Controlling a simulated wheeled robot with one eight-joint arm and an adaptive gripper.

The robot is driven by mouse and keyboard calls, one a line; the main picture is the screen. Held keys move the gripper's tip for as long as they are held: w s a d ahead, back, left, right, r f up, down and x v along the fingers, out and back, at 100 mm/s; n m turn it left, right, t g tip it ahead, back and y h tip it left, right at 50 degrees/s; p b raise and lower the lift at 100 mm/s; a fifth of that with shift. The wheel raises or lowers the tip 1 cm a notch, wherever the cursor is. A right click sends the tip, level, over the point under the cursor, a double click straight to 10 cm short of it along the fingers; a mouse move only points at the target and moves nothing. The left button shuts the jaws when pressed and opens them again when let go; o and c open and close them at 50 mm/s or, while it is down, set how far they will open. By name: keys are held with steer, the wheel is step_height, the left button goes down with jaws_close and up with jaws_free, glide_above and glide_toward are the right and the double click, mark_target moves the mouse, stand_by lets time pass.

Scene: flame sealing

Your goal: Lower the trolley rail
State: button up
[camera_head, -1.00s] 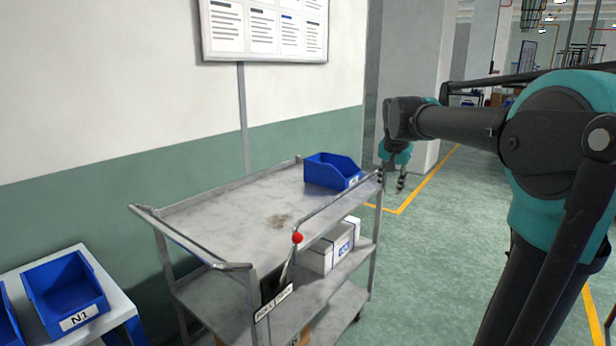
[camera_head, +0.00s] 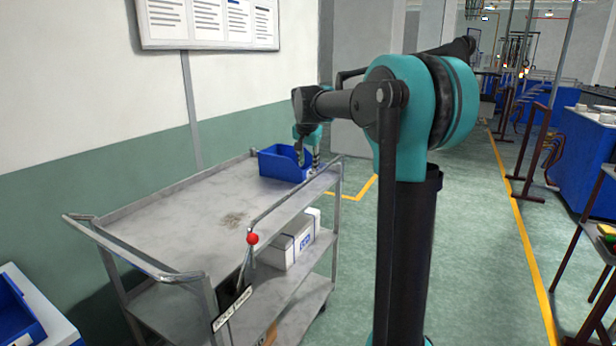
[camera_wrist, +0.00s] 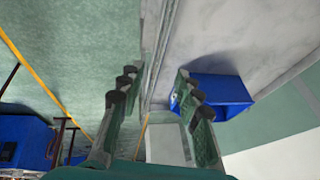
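The grey metal trolley (camera_head: 177,207) stands along the wall, with a thin rail (camera_head: 295,197) raised above its near long edge. A red knob (camera_head: 252,238) sits at the rail's left end, above a lever and a label plate (camera_head: 231,308). My gripper (camera_head: 308,157) is above the far right end of the trolley, pointing down, close to the rail. In the wrist view my gripper (camera_wrist: 156,80) is open and empty. The trolley's edge and rail (camera_wrist: 160,50) run between its two fingers in that picture; whether they touch I cannot tell.
A blue bin (camera_head: 279,165) stands on the trolley top just beside my gripper, and shows close to one finger in the wrist view (camera_wrist: 225,88). White boxes (camera_head: 288,246) are on the lower shelf.

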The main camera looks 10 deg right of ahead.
mark_target(309, 179)
steer(key=x, duration=0.6)
steer(key=shift+w+f, duration=0.15)
steer(key=shift+f, duration=0.25)
steer(key=shift+c, duration=0.4)
jaws_close()
